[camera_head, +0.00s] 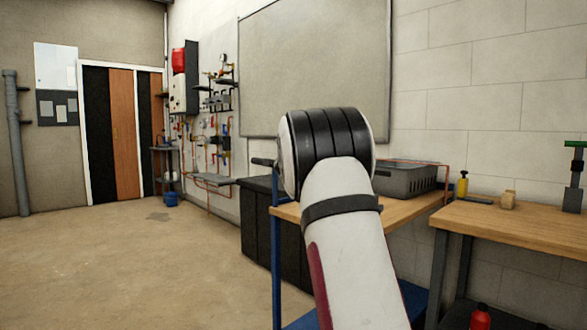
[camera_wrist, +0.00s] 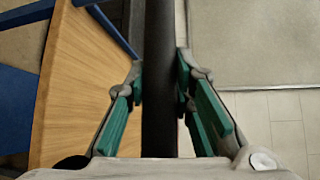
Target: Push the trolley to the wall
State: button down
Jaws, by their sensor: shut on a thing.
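The trolley has a wooden top (camera_head: 412,208) and a blue frame (camera_head: 277,262), and stands near the right wall in the head view, partly hidden by my arm. Its dark handle end (camera_head: 264,162) shows just left of my wrist. In the wrist view, my gripper (camera_wrist: 160,88) is shut on the dark handle bar (camera_wrist: 160,45), with green pads on both sides of it. The wooden top also shows at the left of the wrist view (camera_wrist: 75,80). My gripper's fingers are hidden in the head view. The pale block wall (camera_head: 470,100) is behind.
Dark cabinets (camera_head: 262,225) stand along the wall beside the trolley. A workbench (camera_head: 520,220) is close at the right, with a red bottle (camera_head: 480,317) below. A grey crate (camera_head: 405,180) shows behind the trolley top. The floor (camera_head: 120,265) at left is open.

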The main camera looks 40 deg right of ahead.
jog(key=shift+d, duration=0.2)
jog(key=c, duration=1.4)
grip_release()
jog(key=shift+d, duration=0.1)
jog(key=shift+o, duration=0.2)
jog(key=v, duration=1.2)
jog(key=shift+f, duration=0.1)
